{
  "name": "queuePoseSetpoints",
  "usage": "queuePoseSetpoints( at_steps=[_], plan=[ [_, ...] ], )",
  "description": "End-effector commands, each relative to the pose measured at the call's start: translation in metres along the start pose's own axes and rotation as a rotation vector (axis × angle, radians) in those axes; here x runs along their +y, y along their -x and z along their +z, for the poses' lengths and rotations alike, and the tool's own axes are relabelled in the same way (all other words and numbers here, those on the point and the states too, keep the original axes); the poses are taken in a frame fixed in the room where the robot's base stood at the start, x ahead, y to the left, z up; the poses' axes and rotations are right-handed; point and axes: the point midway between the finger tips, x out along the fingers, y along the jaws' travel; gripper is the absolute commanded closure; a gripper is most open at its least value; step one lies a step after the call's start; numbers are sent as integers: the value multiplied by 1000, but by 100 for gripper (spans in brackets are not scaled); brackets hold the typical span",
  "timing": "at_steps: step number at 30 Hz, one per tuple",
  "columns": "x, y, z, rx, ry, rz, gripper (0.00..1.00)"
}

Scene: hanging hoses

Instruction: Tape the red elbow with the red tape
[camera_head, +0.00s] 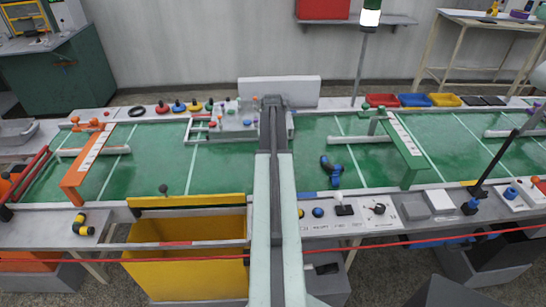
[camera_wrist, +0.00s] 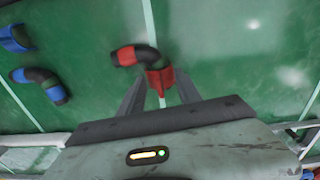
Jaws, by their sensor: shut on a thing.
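The red elbow (camera_wrist: 148,51) is a dark bent pipe with two red ends, in the upper middle of the wrist view. My gripper (camera_wrist: 160,84) is shut on its lower red end, one finger on each side. The other red end points left. In the head view my arm hides the gripper and the elbow. A red round piece (camera_head: 162,107) stands at the back left in a row with blue, yellow and green ones. I cannot tell whether it is the red tape.
Blue-ended elbows (camera_head: 330,171) lie on the green belt, right of my arm; one also shows in the wrist view (camera_wrist: 38,82). An orange gate (camera_head: 86,162) and a green gate (camera_head: 402,146) cross the belt. A yellow bin (camera_head: 185,260) stands in front.

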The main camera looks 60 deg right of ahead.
Motion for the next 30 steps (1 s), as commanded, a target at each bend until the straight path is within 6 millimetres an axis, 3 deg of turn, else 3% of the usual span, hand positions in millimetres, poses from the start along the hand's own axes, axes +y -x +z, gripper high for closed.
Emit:
queuePoseSetpoints(
  at_steps=[12,13,15,25,30],
  plan=[
    [-1,-2,0,0,1,0,100],
    [-1,-2,0,0,1,0,54],
    [-1,-2,0,0,1,0,35],
    [-1,-1,0,0,1,0,34],
    [-1,13,0,0,1,0,34]
  ],
)
